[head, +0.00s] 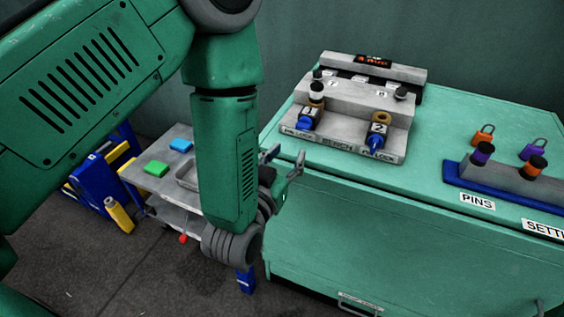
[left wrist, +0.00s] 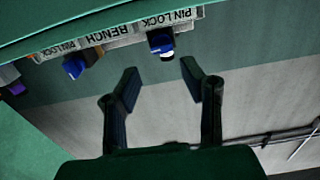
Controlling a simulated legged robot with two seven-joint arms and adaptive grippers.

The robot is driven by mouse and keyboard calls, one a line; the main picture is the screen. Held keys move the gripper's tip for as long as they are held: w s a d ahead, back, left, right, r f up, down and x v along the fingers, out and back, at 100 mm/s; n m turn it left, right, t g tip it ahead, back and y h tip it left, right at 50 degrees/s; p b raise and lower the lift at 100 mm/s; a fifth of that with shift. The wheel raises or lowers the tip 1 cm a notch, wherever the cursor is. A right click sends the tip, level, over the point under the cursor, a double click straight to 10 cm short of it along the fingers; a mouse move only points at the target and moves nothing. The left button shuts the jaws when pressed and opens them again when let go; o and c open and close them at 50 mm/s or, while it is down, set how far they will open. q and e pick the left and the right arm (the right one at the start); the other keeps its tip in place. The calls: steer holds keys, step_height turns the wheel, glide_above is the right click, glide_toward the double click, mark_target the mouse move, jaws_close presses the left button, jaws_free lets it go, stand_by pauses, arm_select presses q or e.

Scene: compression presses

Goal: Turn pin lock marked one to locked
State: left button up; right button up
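Pin lock one (head: 306,118) is a blue knob with a plate marked 1, at the left of the grey bench fixture (head: 345,137) on the green cabinet. Pin lock two (head: 375,138), a similar blue knob, is on its right. My left gripper (head: 286,155) is open and empty, in front of and below the fixture's left end. In the left wrist view, upside down, the open fingers (left wrist: 160,70) point toward a blue knob (left wrist: 161,44) under a PIN LOCK label, apart from it; its place fits lock one. The other knob (left wrist: 75,66) is left. My right gripper is out of view.
The green cabinet top (head: 435,130) carries a blue-based pin rack (head: 510,180) and orange and purple padlocks (head: 484,136) at the right. A low grey cart (head: 150,180) with green and blue blocks stands at the left. Open air lies before the cabinet's left front edge.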

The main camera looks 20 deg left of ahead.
arm_select(q)
steer(key=shift+s, duration=1.45)
steer(key=s+a+f+g, duration=0.3)
steer(key=s+f+g, duration=0.15)
steer(key=f, duration=0.35)
steer(key=s+a+f+g, duration=0.3)
steer(key=s+f+g, duration=0.15)
steer(key=f, duration=0.45)
steer(key=s+a+f+g, duration=0.2)
steer(key=s+f+g, duration=0.1)
steer(key=s, duration=0.4)
steer(key=s+a+f+g, duration=0.3)
steer(key=s+g, duration=0.2)
steer(key=s, duration=0.3)
steer(key=shift+s+a+y, duration=0.2)
steer(key=shift+s+y, duration=0.05)
steer(key=shift+y, duration=0.05)
steer(key=shift+w+f, duration=0.15)
